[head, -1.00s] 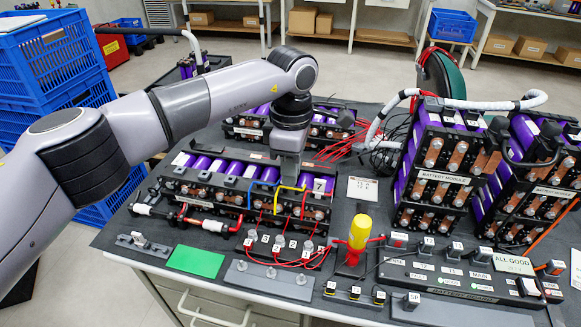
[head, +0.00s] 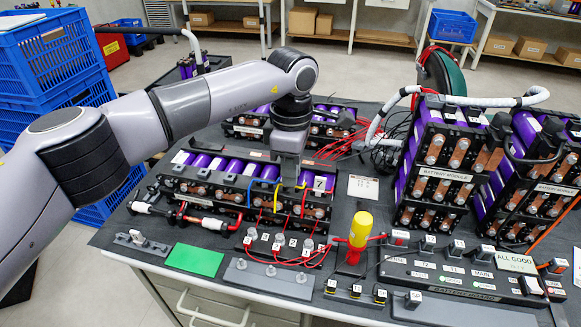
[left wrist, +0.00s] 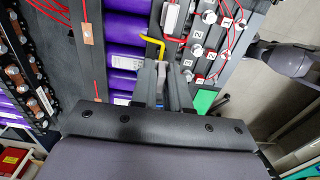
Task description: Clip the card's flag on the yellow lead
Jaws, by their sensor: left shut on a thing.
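The yellow lead (head: 277,200) is a short bent wire on the front battery module. It also shows in the left wrist view (left wrist: 153,42), just beyond my fingertips. My left gripper (head: 289,182) is down at the module, close by the lead's upper bend. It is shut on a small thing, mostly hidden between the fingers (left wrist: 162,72). I cannot tell whether that thing touches the lead. A white card (head: 363,188) with small, unreadable print stands right of the module. My right gripper is out of view.
Blue and red leads flank the yellow one. A yellow-handled tool (head: 360,230) stands upright right of the module. A green plate (head: 194,260) and a grey bar with studs (head: 270,278) lie in front. Tall battery modules (head: 440,165) crowd the right.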

